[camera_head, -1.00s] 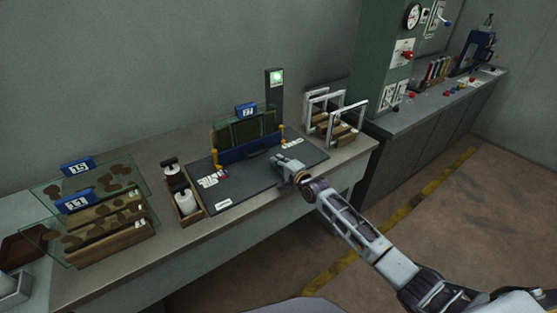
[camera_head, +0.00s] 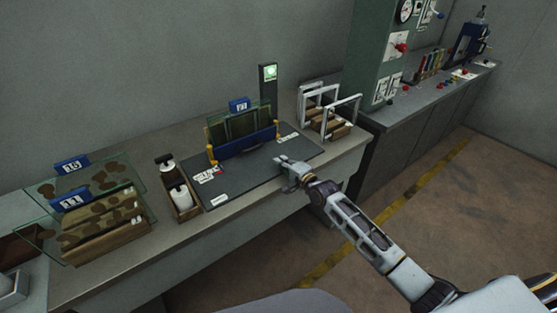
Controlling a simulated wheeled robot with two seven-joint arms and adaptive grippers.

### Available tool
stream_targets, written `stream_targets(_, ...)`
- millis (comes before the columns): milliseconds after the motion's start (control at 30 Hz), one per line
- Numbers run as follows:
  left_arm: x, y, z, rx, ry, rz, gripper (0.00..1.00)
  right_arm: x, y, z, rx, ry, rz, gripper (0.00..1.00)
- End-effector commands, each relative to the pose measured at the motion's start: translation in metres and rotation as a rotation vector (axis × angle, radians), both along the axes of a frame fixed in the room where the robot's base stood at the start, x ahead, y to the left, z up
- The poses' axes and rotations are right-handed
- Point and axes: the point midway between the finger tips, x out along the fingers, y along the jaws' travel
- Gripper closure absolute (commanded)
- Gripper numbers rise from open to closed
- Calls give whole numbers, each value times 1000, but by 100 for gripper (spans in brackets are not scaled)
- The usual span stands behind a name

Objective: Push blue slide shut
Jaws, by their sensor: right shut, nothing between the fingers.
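The blue slide (camera_head: 247,141) is a long blue bar across the front of an upright green-framed glass holder (camera_head: 238,122), with yellow ends at its left and right. It stands on a dark grey mat (camera_head: 235,184) on the bench. My right gripper (camera_head: 279,161) is shut and empty, just in front and to the right of the bar, low over the mat. A small gap seems to lie between the fingertips and the bar; I cannot tell exact contact. My left gripper is not in view.
A wooden caddy (camera_head: 186,213) with white bottles stands left of the mat. Glass plates with brown patches (camera_head: 100,181) sit further left. White frames on wooden blocks (camera_head: 338,128) stand at the right. A post with a green light (camera_head: 270,73) rises behind.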

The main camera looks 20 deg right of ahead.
Motion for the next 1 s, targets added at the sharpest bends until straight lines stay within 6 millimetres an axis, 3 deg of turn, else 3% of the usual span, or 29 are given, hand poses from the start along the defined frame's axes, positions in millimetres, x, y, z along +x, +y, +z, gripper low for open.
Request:
stream_targets(500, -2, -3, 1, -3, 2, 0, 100, -35, -13, 4, 0, 0, 0, 100)
stream_targets(1000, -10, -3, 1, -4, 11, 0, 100, -39, -14, 5, -1, 0, 0, 100)
